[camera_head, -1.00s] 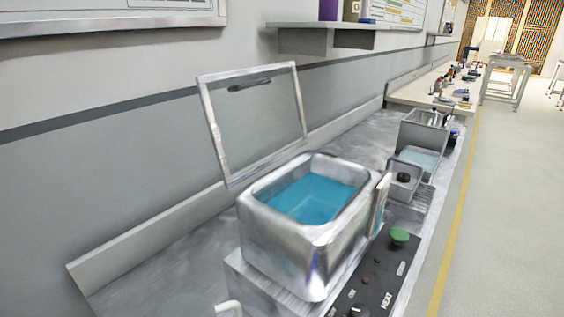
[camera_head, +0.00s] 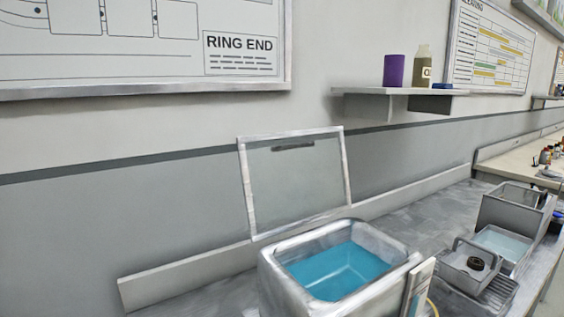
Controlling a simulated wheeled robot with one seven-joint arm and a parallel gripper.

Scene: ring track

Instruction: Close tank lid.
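The tank (camera_head: 283,282) is a shiny metal box with blue liquid (camera_head: 335,270) inside, at the bottom middle of the head view. Its lid (camera_head: 295,186) is a clear panel in a metal frame with a dark handle near the top edge. The lid stands open, raised almost upright at the tank's back edge near the wall. My gripper is not in view, so its state is not shown.
The metal counter (camera_head: 420,222) runs along the wall to the right. A small basket (camera_head: 470,268) and grey bins (camera_head: 512,208) stand right of the tank. A wall shelf (camera_head: 390,105) holds a purple cup (camera_head: 394,70) and a bottle (camera_head: 421,66).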

